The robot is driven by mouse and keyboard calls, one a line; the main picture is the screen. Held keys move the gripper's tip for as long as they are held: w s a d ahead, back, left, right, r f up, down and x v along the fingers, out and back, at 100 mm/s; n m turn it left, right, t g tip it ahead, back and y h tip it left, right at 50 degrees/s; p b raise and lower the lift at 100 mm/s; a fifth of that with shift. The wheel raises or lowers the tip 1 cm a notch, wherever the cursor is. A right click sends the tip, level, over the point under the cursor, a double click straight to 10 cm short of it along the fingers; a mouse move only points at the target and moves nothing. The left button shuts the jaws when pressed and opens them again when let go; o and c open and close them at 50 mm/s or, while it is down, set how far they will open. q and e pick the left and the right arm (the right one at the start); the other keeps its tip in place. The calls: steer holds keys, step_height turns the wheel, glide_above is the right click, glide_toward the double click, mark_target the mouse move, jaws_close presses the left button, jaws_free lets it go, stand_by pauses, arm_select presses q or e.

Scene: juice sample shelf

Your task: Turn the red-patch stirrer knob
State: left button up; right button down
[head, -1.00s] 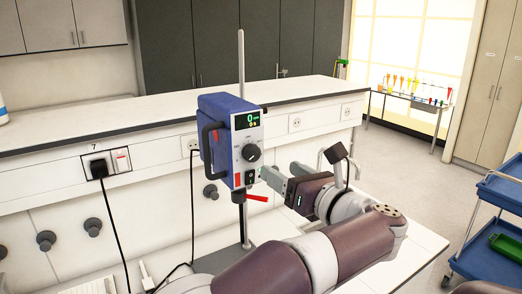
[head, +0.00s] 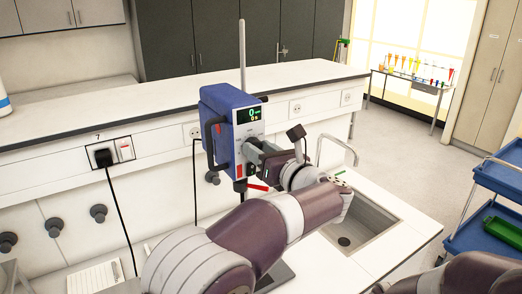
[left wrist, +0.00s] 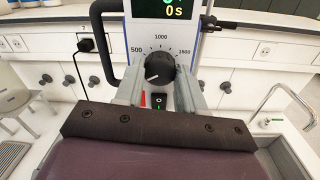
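The blue overhead stirrer (head: 214,112) hangs on an upright rod, with a red patch (head: 239,170) low on its front. Its display (left wrist: 165,8) shows 0. The black knob (left wrist: 159,67) sits on the white panel, its pointer toward the lower left near the 500 end of the scale. My left gripper (left wrist: 160,78) is open, with one finger on each side of the knob's lower part. I cannot tell whether the fingers touch it. In the head view, the left gripper (head: 255,152) largely hides the knob. My right gripper is out of view.
The long white bench (head: 150,108) runs behind the stirrer. A sink (head: 352,240) with a tap lies to the right. A power cable hangs from the wall socket (head: 103,155). A blue cart (head: 490,228) stands at far right, with clear floor beyond.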

arm_select(q)
steer(key=shift+a+f+m+t+h+p, duration=0.2)
steer(key=shift+m+p, duration=1.65)
steer(key=shift+m, duration=5.8)
steer(key=shift+d+f+m+t+h+p, duration=0.2)
steer(key=shift+m+p, duration=1.6)
steer(key=shift+m, duration=5.85)
steer(key=shift+s+a+r, duration=0.1)
